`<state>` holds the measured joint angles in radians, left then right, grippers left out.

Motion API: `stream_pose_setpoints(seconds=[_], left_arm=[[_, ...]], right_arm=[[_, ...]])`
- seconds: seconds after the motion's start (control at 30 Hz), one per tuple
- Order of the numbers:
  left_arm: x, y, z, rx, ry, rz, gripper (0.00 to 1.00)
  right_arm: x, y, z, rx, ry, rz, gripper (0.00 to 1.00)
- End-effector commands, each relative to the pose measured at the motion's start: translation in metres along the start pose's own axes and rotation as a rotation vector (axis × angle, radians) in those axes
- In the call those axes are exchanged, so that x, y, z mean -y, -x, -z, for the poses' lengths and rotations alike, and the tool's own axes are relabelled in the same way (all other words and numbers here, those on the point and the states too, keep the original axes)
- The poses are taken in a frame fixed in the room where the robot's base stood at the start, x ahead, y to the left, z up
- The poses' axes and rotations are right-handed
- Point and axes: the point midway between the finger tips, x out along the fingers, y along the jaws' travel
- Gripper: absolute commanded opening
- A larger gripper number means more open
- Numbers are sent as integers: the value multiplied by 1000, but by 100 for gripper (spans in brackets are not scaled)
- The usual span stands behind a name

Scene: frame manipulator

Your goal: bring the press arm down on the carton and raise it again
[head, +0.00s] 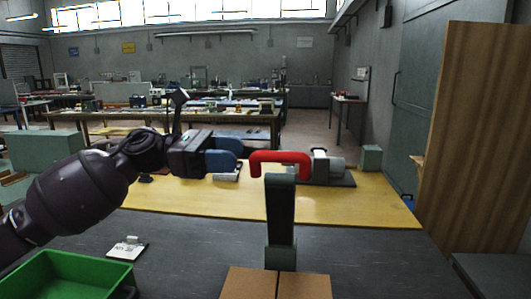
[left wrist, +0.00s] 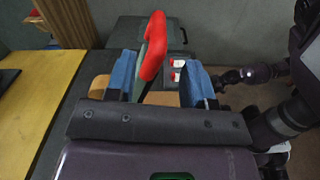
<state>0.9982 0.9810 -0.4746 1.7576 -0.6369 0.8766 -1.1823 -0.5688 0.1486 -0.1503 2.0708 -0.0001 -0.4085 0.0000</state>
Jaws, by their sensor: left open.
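The press arm (head: 280,212) is a dark grey-green upright bar with a red U-shaped handle (head: 280,157) at its top. It stands raised. The tan carton (head: 275,284) sits at the bottom of the head view, partly cut off by the frame. My left gripper (head: 222,160), with blue fingers, is open just left of the handle in the head view. In the left wrist view the red handle (left wrist: 151,48) shows beyond the gap between the open fingers (left wrist: 160,82), and part of the carton shows behind. I see no grip on the handle. My right gripper is not seen.
A green bin (head: 70,275) stands at the lower left. A grey machine with a round body (head: 328,168) is on the yellow tabletop (head: 370,205) behind the handle. A wooden panel (head: 475,150) stands at right. The dark bench surface (head: 190,250) is mostly clear.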

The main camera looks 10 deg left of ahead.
Motion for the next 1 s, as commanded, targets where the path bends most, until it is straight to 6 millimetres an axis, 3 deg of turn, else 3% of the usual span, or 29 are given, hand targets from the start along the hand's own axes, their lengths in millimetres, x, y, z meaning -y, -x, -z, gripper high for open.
stream_pose_setpoints(seconds=[0.2, 0.4, 0.83, 1.0], left_arm=[[0, -38, -2, 0, -3, 2, 48], [0, -60, -1, 0, -2, 1, 48], [0, -68, 1, 0, 1, 0, 48], [0, -68, 0, 0, 1, 0, 24]], right_arm=[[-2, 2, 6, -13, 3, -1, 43], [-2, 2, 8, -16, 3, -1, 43], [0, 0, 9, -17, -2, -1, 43], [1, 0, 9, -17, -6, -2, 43]])
